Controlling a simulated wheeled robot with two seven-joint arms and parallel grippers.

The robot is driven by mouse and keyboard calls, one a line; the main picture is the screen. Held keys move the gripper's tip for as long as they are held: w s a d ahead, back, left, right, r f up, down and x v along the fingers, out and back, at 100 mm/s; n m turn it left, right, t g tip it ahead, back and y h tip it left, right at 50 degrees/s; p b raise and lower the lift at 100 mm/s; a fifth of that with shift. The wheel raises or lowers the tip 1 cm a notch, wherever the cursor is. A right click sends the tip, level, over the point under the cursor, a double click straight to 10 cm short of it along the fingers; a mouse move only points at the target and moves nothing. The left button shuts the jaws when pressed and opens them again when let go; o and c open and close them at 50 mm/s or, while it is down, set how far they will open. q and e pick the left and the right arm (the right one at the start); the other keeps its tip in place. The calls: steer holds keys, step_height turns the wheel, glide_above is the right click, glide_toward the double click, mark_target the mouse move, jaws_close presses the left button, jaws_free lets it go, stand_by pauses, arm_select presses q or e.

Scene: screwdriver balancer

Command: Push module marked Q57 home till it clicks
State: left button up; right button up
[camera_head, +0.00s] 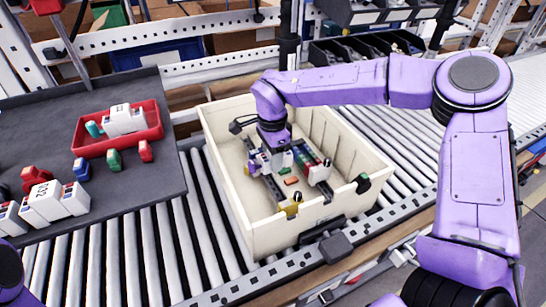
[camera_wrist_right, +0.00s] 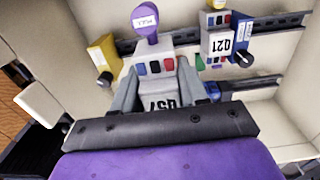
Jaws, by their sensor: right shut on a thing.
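The module marked Q57 (camera_wrist_right: 157,101) is white, with coloured blocks along its far side in the right wrist view. My right gripper (camera_wrist_right: 156,85) is shut on it, a finger on each side. In the head view my right gripper (camera_head: 276,148) reaches down into the cream bin, over the rail assembly, and the module is mostly hidden beneath it. Dark rails (camera_wrist_right: 277,28) run behind in the right wrist view; whether Q57 is fully seated cannot be told. My left gripper is out of view.
A yellow block (camera_wrist_right: 104,56) is at left. The cream bin's (camera_head: 235,205) walls surround the work. A grey table (camera_head: 40,125) holds a red tray (camera_head: 93,149) and several loose modules.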

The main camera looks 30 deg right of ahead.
steer(key=b, duration=0.5)
glide_above(272, 189)
step_height(272, 189, down, 6)
steer(key=shift+s, duration=0.15)
steer(key=shift+f, duration=1.4)
steer(key=shift+f, duration=0.45)
steer(key=shift+p, duration=0.4)
steer(key=shift+f, duration=0.35)
stand_by(0.6)
stand_by(0.4)
